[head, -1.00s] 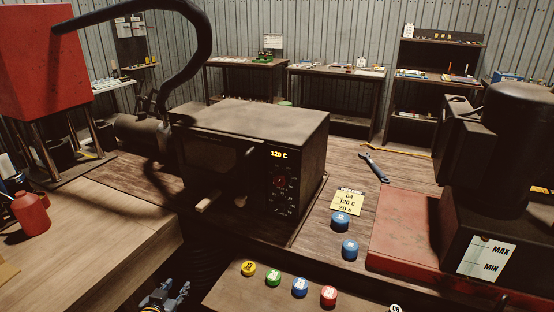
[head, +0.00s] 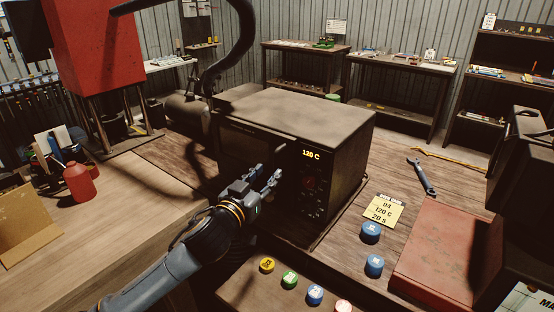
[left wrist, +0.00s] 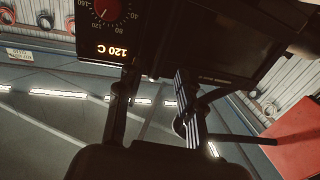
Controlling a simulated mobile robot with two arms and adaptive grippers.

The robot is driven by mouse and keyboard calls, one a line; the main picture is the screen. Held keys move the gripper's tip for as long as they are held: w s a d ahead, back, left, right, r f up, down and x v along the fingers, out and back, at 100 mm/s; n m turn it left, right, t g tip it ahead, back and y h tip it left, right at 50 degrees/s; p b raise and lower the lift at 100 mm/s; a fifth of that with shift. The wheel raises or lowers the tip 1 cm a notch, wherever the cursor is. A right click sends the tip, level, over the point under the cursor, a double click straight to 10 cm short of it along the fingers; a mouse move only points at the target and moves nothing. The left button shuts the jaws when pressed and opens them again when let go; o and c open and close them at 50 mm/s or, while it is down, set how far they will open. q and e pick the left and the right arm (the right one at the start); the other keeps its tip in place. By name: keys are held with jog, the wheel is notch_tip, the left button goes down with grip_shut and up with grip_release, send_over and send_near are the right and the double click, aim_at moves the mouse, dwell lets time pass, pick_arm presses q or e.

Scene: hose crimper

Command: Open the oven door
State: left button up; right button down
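The dark box-shaped oven (head: 300,110) stands on the wooden bench, its lit display (head: 311,154) reading 120 C. Its dark front door (head: 236,145) looks shut, left of the control panel. My left gripper (head: 271,179) is in front of the oven, near the border of door and panel, and covers the handle area. In the left wrist view, my two fingers (left wrist: 152,100) are apart with a gap between them. The door (left wrist: 235,45) and the red dial (left wrist: 107,10) show beyond them. I cannot tell whether the handle lies between the fingers. My right gripper is out of view.
A yellow note (head: 383,211), blue caps (head: 371,232) and a wrench (head: 421,176) lie right of the oven. Coloured caps (head: 290,280) sit on the front ledge. A red bottle (head: 79,182) stands left. The left bench top (head: 135,215) is mostly clear.

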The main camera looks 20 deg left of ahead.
aim_at(275, 165)
pick_arm(q)
jog(key=w, duration=0.4)
jog(key=w+d+p, duration=0.1)
jog(key=w, duration=0.1)
grip_shut()
